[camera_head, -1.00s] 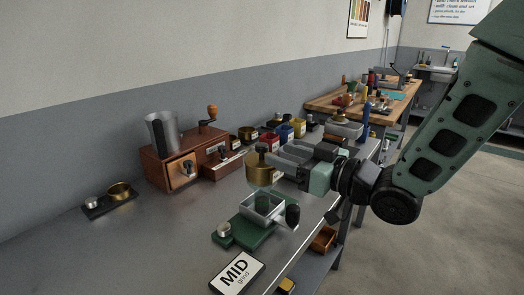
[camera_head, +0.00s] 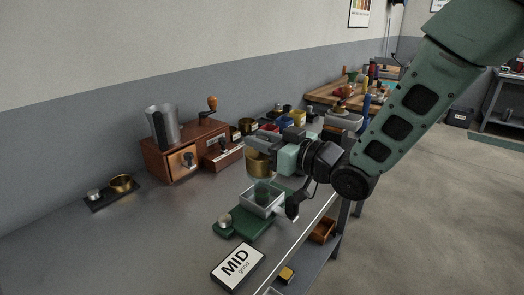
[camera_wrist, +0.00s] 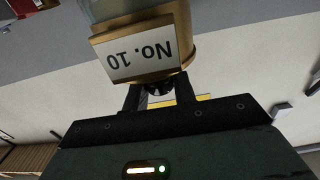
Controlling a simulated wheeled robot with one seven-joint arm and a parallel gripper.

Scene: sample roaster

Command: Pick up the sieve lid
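In the wrist view the sieve (camera_wrist: 182,50) is upside down, with a label reading "No. 10" (camera_wrist: 134,50). Its lid is seen edge-on and mostly hidden behind my gripper. A dark, rounded knob (camera_wrist: 160,87) shows between the two fingers. My gripper (camera_head: 264,140) is level with the lid's knob, with one finger on each side. I cannot tell whether the fingers touch the knob. The gripper also shows in the wrist view (camera_wrist: 159,97).
A green base (camera_head: 240,221) carries the tray at the bench's front edge. A wooden grinder box (camera_head: 184,150) stands behind left, and coloured tins (camera_head: 285,128) behind the gripper.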

